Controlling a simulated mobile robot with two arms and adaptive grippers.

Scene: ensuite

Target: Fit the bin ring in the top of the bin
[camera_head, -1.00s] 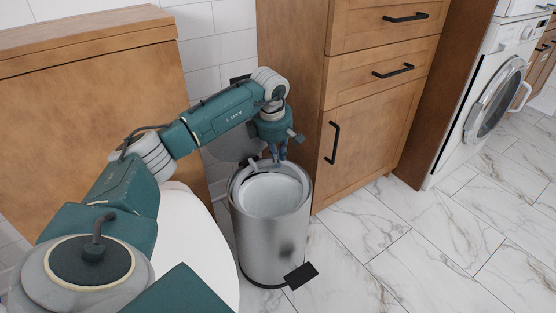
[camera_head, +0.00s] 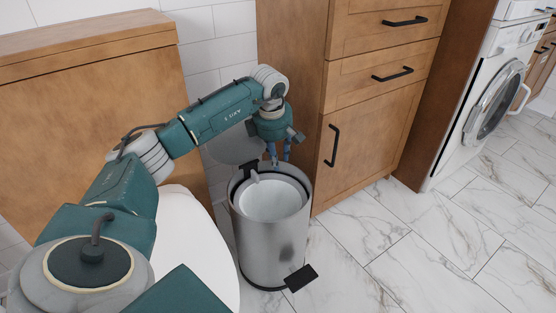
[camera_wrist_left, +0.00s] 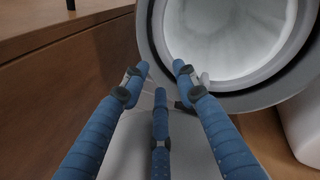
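The bin (camera_head: 262,248) is a brushed-metal pedal bin standing upright on the floor, with its round mouth open. The bin ring (camera_head: 301,185) appears as a pale band inside the dark rim; how evenly it sits I cannot tell. In the left wrist view the ring (camera_wrist_left: 164,38) shows as a light band around the white interior. My left gripper (camera_head: 280,158) is over the back edge of the mouth, pointing down. Its blue fingers (camera_wrist_left: 160,76) are spread apart with nothing between them, beside the rim in the wrist view. My right gripper is not in view.
The bin's grey lid (camera_head: 232,150) stands open behind it. A wooden cabinet (camera_head: 345,165) is close on the right, and a white toilet (camera_head: 190,240) is close on the left. The pedal (camera_head: 300,278) sticks out in front. Marble floor (camera_head: 410,245) is clear to the right.

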